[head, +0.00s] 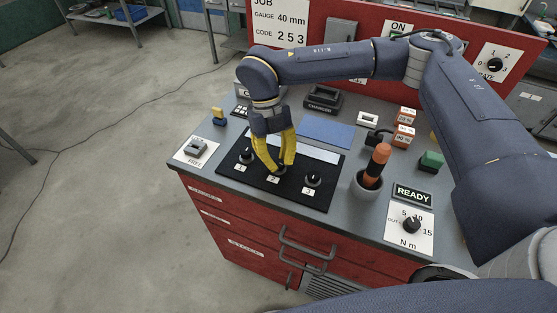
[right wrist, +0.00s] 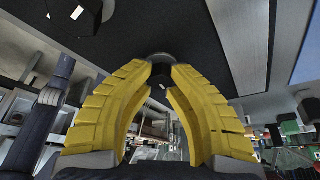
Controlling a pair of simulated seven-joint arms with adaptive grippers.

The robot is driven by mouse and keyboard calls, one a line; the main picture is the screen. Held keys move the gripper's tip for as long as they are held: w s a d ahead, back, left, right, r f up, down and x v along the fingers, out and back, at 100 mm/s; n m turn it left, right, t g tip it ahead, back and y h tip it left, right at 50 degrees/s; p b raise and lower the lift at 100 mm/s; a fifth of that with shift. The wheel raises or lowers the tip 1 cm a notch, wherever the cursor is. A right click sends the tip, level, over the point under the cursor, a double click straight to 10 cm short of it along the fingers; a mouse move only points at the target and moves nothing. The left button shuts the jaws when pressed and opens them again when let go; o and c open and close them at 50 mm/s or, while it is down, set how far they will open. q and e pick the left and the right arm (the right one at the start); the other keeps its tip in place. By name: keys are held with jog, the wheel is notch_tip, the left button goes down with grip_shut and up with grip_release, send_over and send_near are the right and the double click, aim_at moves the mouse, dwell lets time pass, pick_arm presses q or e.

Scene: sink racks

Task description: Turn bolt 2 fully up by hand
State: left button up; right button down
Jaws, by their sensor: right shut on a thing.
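A black plate (head: 222,167) on the bench carries three bolts in a row, with number labels. Bolt 1 (head: 246,156) stands at the left and bolt 3 (head: 313,179) at the right, both uncovered. My right gripper (head: 278,169) points down at the middle position, by label 2, with its yellow fingers closed in. In the right wrist view, the fingertips (right wrist: 161,68) are shut on the dark head of bolt 2 (right wrist: 161,75), which they mostly hide. How far the bolt stands up cannot be told. My left gripper is not in view.
A cup (head: 364,187) with an orange-handled tool stands right of the plate. A torque dial (head: 411,225) and a READY sign (head: 412,194) are further right. A switch marked FREE (head: 197,149) is at the left. A blue mat (head: 326,131) and a charger (head: 323,99) lie behind.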

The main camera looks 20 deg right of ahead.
jog(key=n+h, duration=0.1)
jog(key=n, duration=0.2)
jog(key=n+t+h, duration=0.1)
jog(key=n, duration=0.2)
jog(key=shift+s+f+n, duration=0.15)
jog(key=shift+f+n, duration=0.05)
jog(key=shift+n, duration=0.1)
jog(key=n+t+h, duration=0.1)
jog(key=n, duration=0.2)
jog(key=n+t, duration=0.1)
jog(key=n, duration=0.2)
jog(key=shift+s+h, duration=0.15)
jog(key=shift+h, duration=0.25)
jog(key=shift+a+n, duration=0.1)
jog(key=shift+n, duration=0.3)
jog(key=c, duration=1.1)
grip_release()
jog(key=shift+c, duration=0.2)
jog(key=shift+w+r, duration=0.1)
jog(key=shift+w, duration=0.1)
jog(key=v, duration=1.2)
jog(key=shift+s, duration=0.15)
